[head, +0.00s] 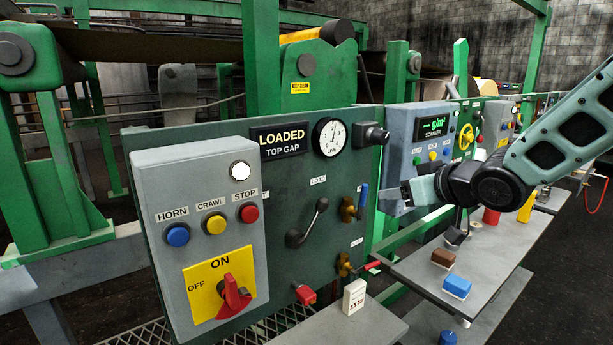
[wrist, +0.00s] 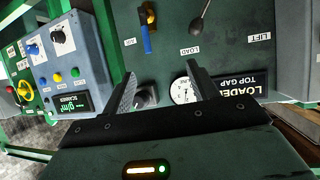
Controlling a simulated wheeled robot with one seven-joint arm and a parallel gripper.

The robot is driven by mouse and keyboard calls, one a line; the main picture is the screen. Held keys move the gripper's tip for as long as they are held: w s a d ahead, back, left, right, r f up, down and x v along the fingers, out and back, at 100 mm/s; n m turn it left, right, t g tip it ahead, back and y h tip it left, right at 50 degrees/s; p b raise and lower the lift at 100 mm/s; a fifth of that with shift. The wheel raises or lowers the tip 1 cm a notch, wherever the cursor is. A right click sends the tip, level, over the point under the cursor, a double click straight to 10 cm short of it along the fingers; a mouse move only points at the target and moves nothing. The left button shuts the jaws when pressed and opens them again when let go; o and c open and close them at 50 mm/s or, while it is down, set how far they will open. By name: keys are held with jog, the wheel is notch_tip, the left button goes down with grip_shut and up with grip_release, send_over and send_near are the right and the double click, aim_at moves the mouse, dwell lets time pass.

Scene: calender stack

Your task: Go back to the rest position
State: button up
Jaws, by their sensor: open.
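My gripper (head: 402,194) is at the right of the head view, pointing left toward the dark green control panel (head: 335,215). In the wrist view my gripper (wrist: 162,80) shows two dark fingers spread apart with nothing between them. Beyond them lie a black knob (wrist: 147,96) and the round line gauge (wrist: 184,91). The gauge (head: 329,137) also shows in the head view, next to the sign "LOADED TOP GAP" (head: 281,140). The lever marked LOAD (head: 308,223) has its knob up and to the right. The red rotary switch (head: 234,297) sits on a yellow plate.
A grey box (head: 202,170) carries blue, yellow and red buttons and a lit white lamp. The scanner box (head: 420,150) stands close behind my gripper. A grey shelf (head: 490,265) below my arm holds a brown block (head: 443,257) and a blue block (head: 457,286).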

jog(key=s+a+f+g+h, duration=0.1)
jog(key=s+a+f+g, duration=0.25)
jog(key=s, duration=0.45)
jog(key=s+a+f+g+h, duration=0.2)
jog(key=s+a+f, duration=0.15)
jog(key=s, duration=0.45)
jog(key=s+f+n+g+h, duration=0.1)
jog(key=s+g, duration=0.2)
jog(key=s, duration=0.6)
jog(key=s+d+f+n+g+h, duration=0.1)
jog(key=s+f+g, duration=0.1)
jog(key=s, duration=0.8)
jog(key=shift+g, duration=0.55)
dwell(0.5)
